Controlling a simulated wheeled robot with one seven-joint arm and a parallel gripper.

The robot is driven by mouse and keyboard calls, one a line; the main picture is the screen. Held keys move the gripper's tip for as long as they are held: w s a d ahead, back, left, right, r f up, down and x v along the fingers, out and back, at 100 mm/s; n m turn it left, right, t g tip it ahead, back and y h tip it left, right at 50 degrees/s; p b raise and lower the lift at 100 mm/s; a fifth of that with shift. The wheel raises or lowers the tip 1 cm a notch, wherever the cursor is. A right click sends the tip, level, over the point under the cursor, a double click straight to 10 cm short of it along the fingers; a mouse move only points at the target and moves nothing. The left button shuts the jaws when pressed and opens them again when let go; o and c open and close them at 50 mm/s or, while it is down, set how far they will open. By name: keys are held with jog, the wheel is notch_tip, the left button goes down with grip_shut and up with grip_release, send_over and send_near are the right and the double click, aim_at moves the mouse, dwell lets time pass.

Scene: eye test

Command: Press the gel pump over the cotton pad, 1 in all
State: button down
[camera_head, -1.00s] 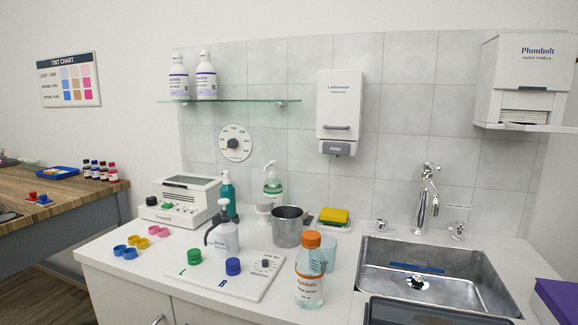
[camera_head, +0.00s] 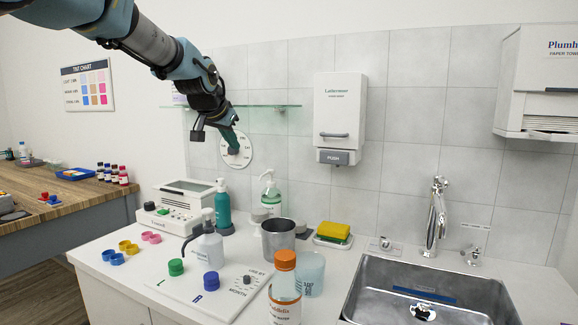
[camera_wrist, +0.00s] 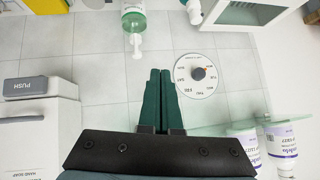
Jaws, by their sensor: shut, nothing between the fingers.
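A clear pump bottle with green gel and a pale pump head (camera_head: 271,193) stands at the back of the counter by the tiled wall. It also shows upside down at the top of the wrist view (camera_wrist: 133,20). A small pale round piece (camera_head: 259,214) sits low in front of it, under the spout side; I cannot tell for sure that it is the cotton pad. My gripper (camera_head: 235,150) is shut and empty, with green fingers pointing down. It is above and left of the gel bottle, apart from it. The wrist view shows the fingers (camera_wrist: 160,72) closed together.
A teal pump bottle (camera_head: 223,205) and a white pump bottle (camera_head: 207,245) stand left of the gel. A metal cup (camera_head: 278,240) stands in front. An orange-capped bottle (camera_head: 285,290) is nearer. A wall dial (camera_head: 243,160) is behind my gripper; a glass shelf (camera_head: 275,106) is above.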

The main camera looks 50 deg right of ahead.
jog(key=s+d+r+m, duration=0.1)
jog(key=s+d, duration=0.3)
jog(key=d, duration=0.1)
jog(key=shift+r+h, duration=0.3)
jog(key=shift+r, duration=0.1)
jog(key=shift+d, duration=0.1)
jog(key=p, duration=0.3)
send_over(269, 171)
jog(key=s+a, duration=0.2)
jog(key=a, duration=0.2)
notch_tip(269, 171, down, 6)
jog(key=f, duration=0.1)
jog(key=f+p, duration=0.1)
jog(key=d+f, duration=0.1)
jog(key=shift+w+d+f, duration=0.1)
jog(key=shift+w+f, duration=0.4)
jog(key=shift+f, duration=0.2)
